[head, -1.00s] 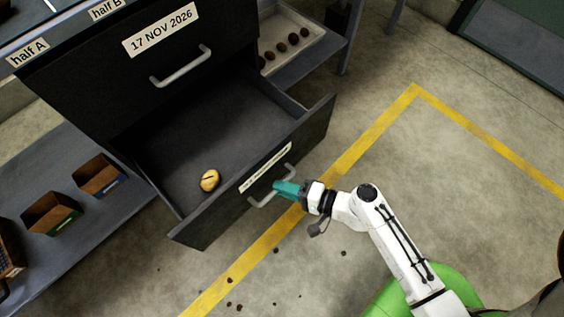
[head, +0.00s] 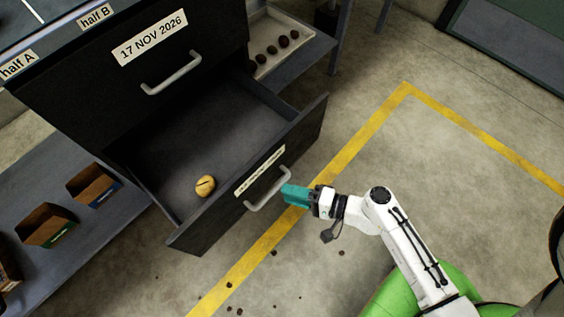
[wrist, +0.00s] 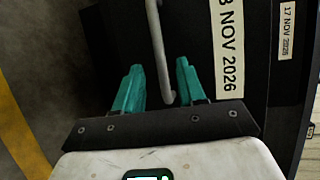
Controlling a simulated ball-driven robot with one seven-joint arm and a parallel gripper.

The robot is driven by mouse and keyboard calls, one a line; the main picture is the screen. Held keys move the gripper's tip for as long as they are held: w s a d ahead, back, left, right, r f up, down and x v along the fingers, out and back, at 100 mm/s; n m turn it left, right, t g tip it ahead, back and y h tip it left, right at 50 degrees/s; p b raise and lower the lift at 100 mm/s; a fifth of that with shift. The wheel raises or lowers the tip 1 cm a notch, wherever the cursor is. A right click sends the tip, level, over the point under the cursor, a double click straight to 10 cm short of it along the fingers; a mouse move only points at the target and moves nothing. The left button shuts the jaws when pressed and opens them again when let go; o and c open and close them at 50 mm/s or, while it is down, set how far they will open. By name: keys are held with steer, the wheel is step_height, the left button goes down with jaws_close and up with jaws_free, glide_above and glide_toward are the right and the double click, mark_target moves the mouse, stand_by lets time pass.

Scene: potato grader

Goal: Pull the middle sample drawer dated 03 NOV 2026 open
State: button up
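The middle drawer (head: 178,236) stands pulled well out of the dark cabinet, with its inside showing. Its white date label (head: 259,171) is hard to read in the head view; in the wrist view the label (wrist: 228,50) shows "3 NOV 2026", with its start cut off. The drawer's grey bar handle (head: 266,193) also shows in the wrist view (wrist: 157,45). My gripper (head: 287,193) is just off the handle, on its outer side. In the wrist view its teal fingers (wrist: 160,80) are apart, with the handle appearing between them but gripped by neither.
One potato (head: 205,186) lies in the open drawer. The drawer above, labelled 17 NOV 2026 (head: 150,38), is shut. A low shelf (head: 95,225) with small boxes stands left. A tray of dark potatoes (head: 268,72) stands behind. Bare floor with a yellow line (head: 345,145) lies right.

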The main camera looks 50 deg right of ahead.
steer(key=v, duration=0.7)
steer(key=shift+w, duration=0.1)
stand_by(0.4)
steer(key=a+f+n+g+y, duration=0.2)
steer(key=a+n+g, duration=0.3)
steer(key=n+g, duration=0.5)
steer(key=s+d+r+n+g+h, duration=0.1)
steer(key=d+r+n+g+h, duration=0.3)
steer(key=d+r+h, duration=0.35)
step_height(320, 180, up, 20)
steer(key=p, duration=2)
steer(key=shift+s+h, duration=0.25)
steer(key=shift+h, duration=0.2)
